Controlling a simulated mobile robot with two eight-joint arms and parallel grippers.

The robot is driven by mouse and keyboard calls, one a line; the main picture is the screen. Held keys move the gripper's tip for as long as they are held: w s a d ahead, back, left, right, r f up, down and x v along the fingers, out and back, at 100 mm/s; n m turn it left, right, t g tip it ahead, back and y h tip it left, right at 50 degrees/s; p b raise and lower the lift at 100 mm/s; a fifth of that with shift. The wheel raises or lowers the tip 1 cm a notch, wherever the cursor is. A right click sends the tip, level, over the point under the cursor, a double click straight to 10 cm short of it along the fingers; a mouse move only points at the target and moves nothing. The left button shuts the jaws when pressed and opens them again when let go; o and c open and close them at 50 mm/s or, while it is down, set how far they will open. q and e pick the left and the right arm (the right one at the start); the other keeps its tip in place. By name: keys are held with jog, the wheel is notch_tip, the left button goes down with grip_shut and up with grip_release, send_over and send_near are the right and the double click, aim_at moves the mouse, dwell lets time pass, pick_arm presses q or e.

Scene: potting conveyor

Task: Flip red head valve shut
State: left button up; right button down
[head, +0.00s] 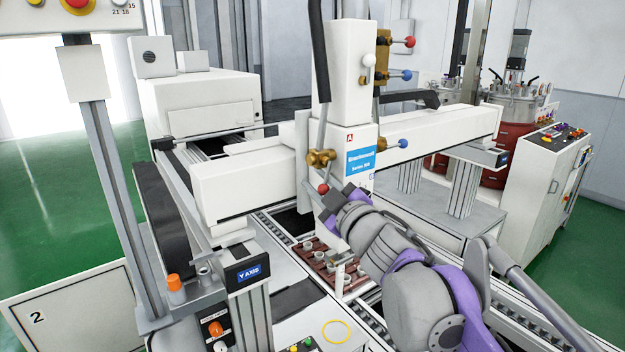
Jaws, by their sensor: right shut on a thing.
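The red head valve is a brass valve body (320,158) on the left side of the white dispensing head (350,150). Its short lever points down and ends in a red ball knob (322,188). My right gripper (329,200) reaches in from the lower right, with its dark fingers shut at the red knob. The fingers hide part of the lever end, so the exact grip is hard to see. A grey hose runs up from the valve. My left gripper is not in view.
Other levers have a white knob (368,60), a red knob (410,41) and blue knobs (403,143). A reddish-brown tray (313,262) with small cups is below the head. The white gantry beam (440,127) spans behind my right arm. The Y AXIS post (248,275) stands front left.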

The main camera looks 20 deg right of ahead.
jog(key=shift+w+d+r+n+y, duration=0.15)
jog(key=shift+d+n, duration=0.1)
jog(key=shift+n, duration=0.4)
jog(key=shift+w+d+n+y, duration=0.1)
jog(key=shift+d+n+y, duration=0.1)
jog(key=shift+n, duration=0.45)
jog(key=c, duration=0.7)
grip_release()
jog(key=shift+s, duration=0.1)
jog(key=shift+o, duration=0.2)
